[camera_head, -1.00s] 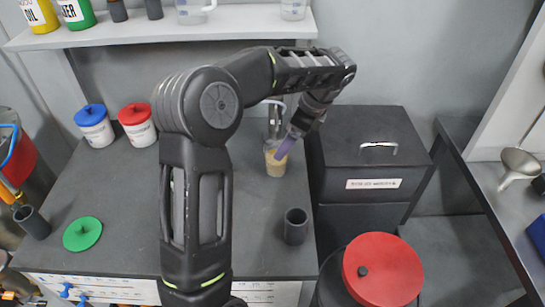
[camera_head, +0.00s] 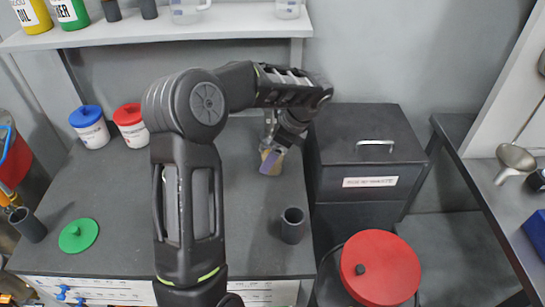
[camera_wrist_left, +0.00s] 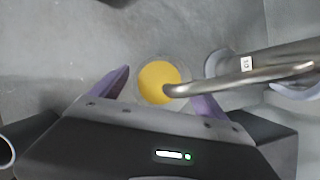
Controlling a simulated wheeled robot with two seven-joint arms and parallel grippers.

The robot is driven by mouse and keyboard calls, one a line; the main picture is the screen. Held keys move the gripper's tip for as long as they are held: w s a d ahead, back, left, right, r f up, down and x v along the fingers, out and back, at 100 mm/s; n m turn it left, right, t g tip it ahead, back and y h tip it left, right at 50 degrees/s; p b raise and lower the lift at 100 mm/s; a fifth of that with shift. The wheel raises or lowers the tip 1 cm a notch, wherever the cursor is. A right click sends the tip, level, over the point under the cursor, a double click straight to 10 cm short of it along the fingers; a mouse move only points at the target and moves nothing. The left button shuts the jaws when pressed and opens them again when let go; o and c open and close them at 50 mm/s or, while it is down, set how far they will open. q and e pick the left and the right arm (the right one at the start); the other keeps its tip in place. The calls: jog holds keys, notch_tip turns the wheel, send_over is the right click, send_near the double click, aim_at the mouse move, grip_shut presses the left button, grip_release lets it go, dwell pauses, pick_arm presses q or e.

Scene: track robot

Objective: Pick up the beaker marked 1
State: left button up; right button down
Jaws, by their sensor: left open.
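A clear beaker with tan contents (camera_head: 266,155) stands at the back of the grey worktop, partly hidden by my gripper. In the left wrist view its round yellow contents (camera_wrist_left: 156,80) lie between the two purple fingers. My left gripper (camera_head: 273,160) is open around or just above it; I cannot tell which. It also shows in the left wrist view (camera_wrist_left: 166,94). No number is readable on this beaker. Two more clear beakers, one larger (camera_head: 187,11) and one smaller (camera_head: 288,9), stand on the shelf. My right gripper is not in view.
A metal tool with a curved handle (camera_wrist_left: 245,82) lies close to the right finger. A dark cup (camera_head: 292,226) stands in front of the beaker. A black lidded box (camera_head: 370,140) is to the right. Two white tubs, blue-lidded (camera_head: 90,127) and red-lidded (camera_head: 132,126), stand left.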

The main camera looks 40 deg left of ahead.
pick_arm(q)
jog(key=shift+a+f, duration=0.2)
jog(key=shift+f, duration=0.35)
jog(key=shift+c, duration=0.5)
jog(key=c, duration=1.7)
jog(key=shift+r, duration=0.35)
